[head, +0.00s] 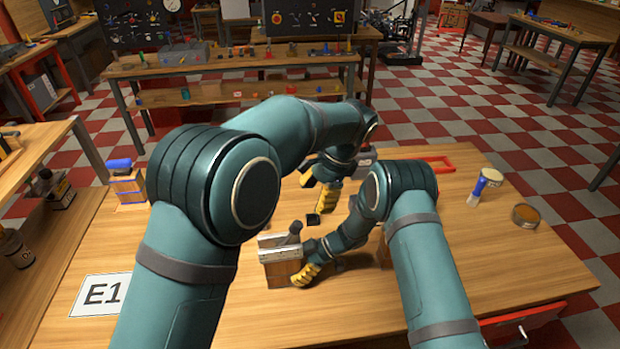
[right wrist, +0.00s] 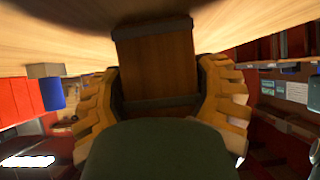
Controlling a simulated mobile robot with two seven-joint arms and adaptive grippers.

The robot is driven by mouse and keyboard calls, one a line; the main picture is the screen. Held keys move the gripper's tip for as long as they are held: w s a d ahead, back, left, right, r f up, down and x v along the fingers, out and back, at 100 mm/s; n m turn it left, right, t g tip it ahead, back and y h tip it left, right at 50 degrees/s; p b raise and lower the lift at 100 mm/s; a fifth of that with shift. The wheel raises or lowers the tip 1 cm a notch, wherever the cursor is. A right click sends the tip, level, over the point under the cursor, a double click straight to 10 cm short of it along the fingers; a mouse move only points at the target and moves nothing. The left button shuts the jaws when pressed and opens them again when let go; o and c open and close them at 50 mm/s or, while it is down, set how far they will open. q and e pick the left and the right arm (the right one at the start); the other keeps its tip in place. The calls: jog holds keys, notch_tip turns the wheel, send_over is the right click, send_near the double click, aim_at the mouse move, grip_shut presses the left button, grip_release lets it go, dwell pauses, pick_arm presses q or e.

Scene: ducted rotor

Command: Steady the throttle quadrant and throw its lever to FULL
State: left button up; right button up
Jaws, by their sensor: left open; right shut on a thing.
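The throttle quadrant (head: 283,272) is a brown wooden box with a pale metal top plate, standing near the middle of the bench. A dark lever knob (head: 294,228) shows above its top; the position marks are too small to read. My right gripper (head: 303,273), with yellow fingers, is shut on the box from its right side. In the right wrist view the wooden box (right wrist: 155,65) sits between the two yellow fingers. My left gripper (head: 312,196) is open and empty, beyond and above the quadrant, apart from the lever.
A blue-handled brush (head: 478,192) and an amber tin (head: 525,215) are at right. The front right bench top is clear.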

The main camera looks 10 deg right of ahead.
jog(key=o, duration=1.1)
jog(key=shift+o, duration=0.2)
